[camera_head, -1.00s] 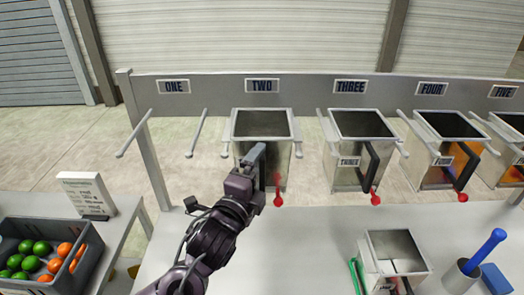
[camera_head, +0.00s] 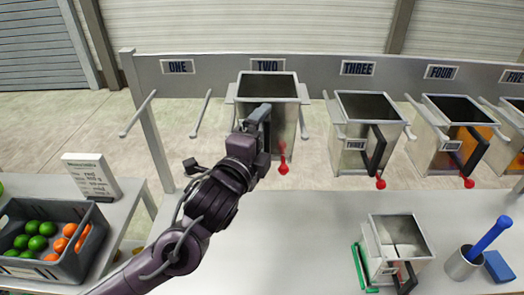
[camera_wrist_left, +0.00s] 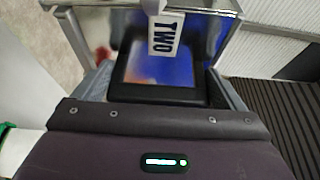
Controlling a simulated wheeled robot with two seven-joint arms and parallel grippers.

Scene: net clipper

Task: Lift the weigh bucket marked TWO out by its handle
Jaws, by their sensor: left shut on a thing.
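The weigh bucket marked TWO (camera_head: 288,120) is a steel, open-topped box below the TWO sign (camera_head: 268,65). In the head view its rim stands higher than the rims of the neighbouring buckets, above the rail (camera_head: 304,122) at its right. My left gripper (camera_head: 262,117) is in front of it, shut on its dark handle (camera_wrist_left: 155,95). The handle is mostly hidden by the gripper in the head view. In the left wrist view the bucket's TWO label (camera_wrist_left: 167,36) shows above the handle, tilted and close. My right gripper is not in view.
Bucket THREE (camera_head: 346,160) and bucket FOUR (camera_head: 430,150) hang to the right with red knobs below. Station ONE's rails (camera_head: 206,112) are empty. A steel bucket (camera_head: 377,255) stands on the white table (camera_head: 290,235). A fruit crate (camera_head: 75,265) is at left.

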